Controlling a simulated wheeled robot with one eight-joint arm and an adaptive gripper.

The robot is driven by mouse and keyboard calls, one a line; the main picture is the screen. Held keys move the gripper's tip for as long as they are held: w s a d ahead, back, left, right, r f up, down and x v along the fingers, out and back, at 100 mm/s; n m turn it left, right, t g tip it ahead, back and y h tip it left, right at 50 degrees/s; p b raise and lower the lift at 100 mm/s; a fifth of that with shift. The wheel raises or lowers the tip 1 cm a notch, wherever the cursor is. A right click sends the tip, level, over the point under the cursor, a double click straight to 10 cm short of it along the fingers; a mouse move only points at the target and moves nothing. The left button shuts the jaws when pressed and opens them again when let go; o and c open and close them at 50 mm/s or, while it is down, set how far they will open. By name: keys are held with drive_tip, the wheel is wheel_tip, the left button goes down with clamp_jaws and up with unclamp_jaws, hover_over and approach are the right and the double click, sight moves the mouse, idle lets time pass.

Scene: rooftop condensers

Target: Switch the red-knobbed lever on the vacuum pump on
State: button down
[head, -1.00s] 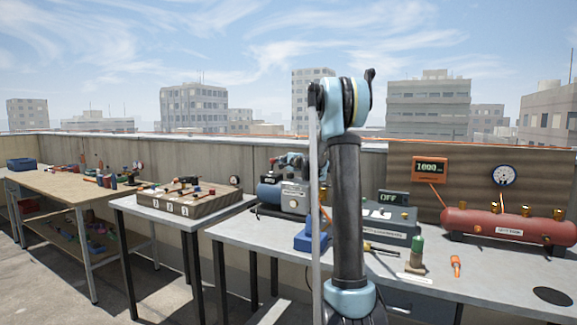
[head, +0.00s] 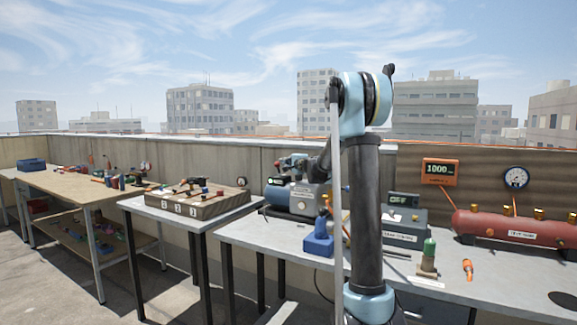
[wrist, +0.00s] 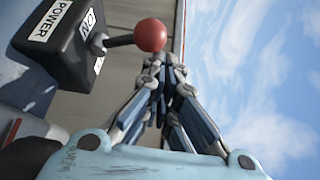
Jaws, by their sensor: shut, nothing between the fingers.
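The vacuum pump (head: 307,197) is a blue-grey machine on the left end of the near bench, partly hidden by my arm in the head view. In the wrist view its black switch box (wrist: 62,47) carries a white POWER label and a second label, partly covered by the lever. The lever (wrist: 121,41) sticks out to the right from the box and ends in a round red knob (wrist: 151,34). My gripper (wrist: 160,70) is shut and empty, its fingertips just below the knob in the picture. I cannot tell whether they touch it.
On the same bench are a blue block-like object (head: 317,243), a grey box with an OFF display (head: 404,222), a green-topped bottle (head: 429,255) and a red tank (head: 510,225). A smaller table with a wooden box (head: 187,204) stands to the left. A parapet wall runs behind.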

drive_tip(key=shift+s+a, duration=0.25)
drive_tip(key=shift+a, duration=0.05)
idle(0.4)
drive_tip(key=shift+s+d+f, duration=0.1)
drive_tip(key=shift+s+f, duration=0.05)
drive_tip(key=shift+s, duration=0.05)
drive_tip(key=s+d+f, duration=0.1)
drive_tip(key=s+d, duration=0.1)
drive_tip(key=s+d+f, duration=0.1)
drive_tip(key=s, duration=0.1)
drive_tip(key=s+d+f, duration=0.1)
drive_tip(key=s+d, duration=0.1)
drive_tip(key=s, duration=0.1)
drive_tip(key=shift+d, duration=0.35)
drive_tip(key=shift+s, duration=0.1)
